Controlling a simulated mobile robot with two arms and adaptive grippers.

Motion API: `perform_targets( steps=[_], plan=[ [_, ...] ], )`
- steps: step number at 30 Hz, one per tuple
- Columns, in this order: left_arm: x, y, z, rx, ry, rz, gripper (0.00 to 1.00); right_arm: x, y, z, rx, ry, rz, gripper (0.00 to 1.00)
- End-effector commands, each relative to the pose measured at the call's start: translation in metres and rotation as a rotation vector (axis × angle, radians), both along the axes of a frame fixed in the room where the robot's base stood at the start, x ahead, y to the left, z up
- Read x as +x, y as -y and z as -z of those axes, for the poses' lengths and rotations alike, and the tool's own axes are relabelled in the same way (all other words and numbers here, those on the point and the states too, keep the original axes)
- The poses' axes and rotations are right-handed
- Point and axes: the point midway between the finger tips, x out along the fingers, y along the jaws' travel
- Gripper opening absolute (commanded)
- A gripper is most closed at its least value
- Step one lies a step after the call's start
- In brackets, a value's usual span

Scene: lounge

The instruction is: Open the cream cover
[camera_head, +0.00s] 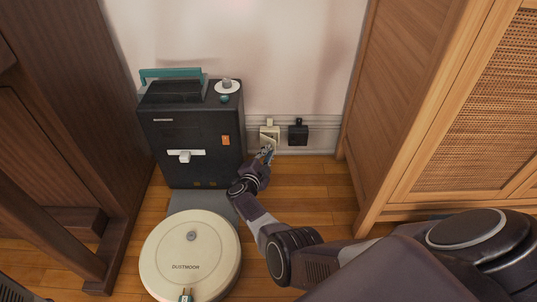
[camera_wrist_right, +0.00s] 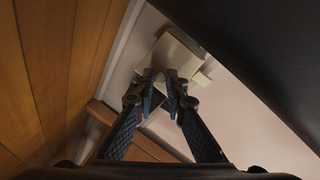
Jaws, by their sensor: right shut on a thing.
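The cream cover (camera_head: 270,132) is a small box low on the white wall, right of the black machine. It also shows in the right wrist view (camera_wrist_right: 180,54), with its flat face and edges. My right gripper (camera_head: 267,151) reaches it from below and in front. In the right wrist view its fingertips (camera_wrist_right: 161,83) are shut on a small pale rounded part at the cover's near edge. The fingers hide part of that edge. I cannot tell how far the cover stands open. My left gripper is not in view.
A black cover (camera_head: 298,134) sits just right of the cream one. The tall black machine (camera_head: 192,135) stands close on the left, with a round cream robot vacuum (camera_head: 190,252) before it. A wooden cabinet (camera_head: 405,110) bounds the right. Some wooden floor (camera_head: 310,190) is clear between.

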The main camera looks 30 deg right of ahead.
Motion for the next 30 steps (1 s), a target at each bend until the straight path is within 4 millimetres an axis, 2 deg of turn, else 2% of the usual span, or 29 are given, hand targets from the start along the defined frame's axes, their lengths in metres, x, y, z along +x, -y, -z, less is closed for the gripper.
perform_targets(
  steps=[13, 14, 18, 30],
  plan=[
    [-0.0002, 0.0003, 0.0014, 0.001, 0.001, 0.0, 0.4, -0.0012, 0.0003, 0.0014, 0.001, -0.002, 0.013, 0.0],
    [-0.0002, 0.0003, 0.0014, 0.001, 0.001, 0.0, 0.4, -0.0012, 0.0004, 0.0013, 0.001, -0.002, 0.013, 0.14],
    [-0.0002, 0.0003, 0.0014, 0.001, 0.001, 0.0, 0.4, -0.0009, 0.0005, 0.001, 0.0, -0.001, 0.013, 0.29],
    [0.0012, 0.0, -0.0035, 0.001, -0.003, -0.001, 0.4, -0.001, 0.002, -0.0018, -0.002, 0.0, -0.009, 0.3]
  ],
)
